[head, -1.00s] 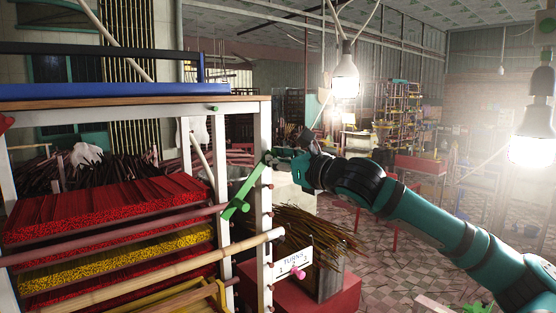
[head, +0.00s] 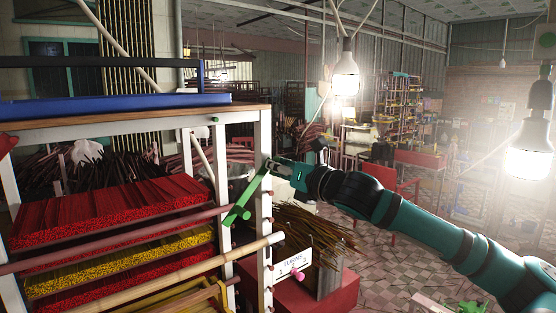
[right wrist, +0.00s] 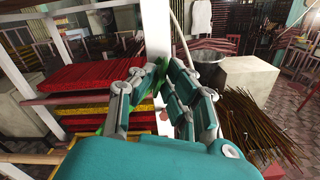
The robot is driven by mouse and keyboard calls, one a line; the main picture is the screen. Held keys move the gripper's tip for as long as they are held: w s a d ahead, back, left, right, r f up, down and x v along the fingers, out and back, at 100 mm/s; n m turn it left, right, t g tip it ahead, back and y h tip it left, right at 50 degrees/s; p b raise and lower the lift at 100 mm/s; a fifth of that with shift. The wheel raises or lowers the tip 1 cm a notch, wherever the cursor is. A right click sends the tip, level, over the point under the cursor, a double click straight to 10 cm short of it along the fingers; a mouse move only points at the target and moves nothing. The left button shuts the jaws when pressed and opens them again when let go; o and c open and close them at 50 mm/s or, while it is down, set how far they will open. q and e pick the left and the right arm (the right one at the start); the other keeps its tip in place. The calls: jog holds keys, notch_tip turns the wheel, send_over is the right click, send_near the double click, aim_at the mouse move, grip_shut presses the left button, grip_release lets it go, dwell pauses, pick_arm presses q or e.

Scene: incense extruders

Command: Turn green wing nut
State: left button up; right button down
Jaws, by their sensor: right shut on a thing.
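The green wing nut (head: 252,193) shows in the head view as a long slanted green bar at the white post (head: 265,228) of the rack. Its upper end is at my right gripper (head: 272,166), which is shut on it. In the right wrist view the fingers of my right gripper (right wrist: 152,75) close in front of the white post. Only bits of the green wing nut (right wrist: 145,84) show between and behind them. My left gripper is in neither view.
The rack holds red (head: 110,208) and yellow (head: 120,262) incense bundles, with poles jutting along its front. A red block (head: 330,297) with a small number sign (head: 293,263) and loose sticks stands right of the post. Tiled floor lies beyond.

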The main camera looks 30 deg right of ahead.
jog(key=shift+m+p, duration=1.25)
jog(key=shift+m, duration=5.15)
jog(key=c, duration=1.4)
grip_release()
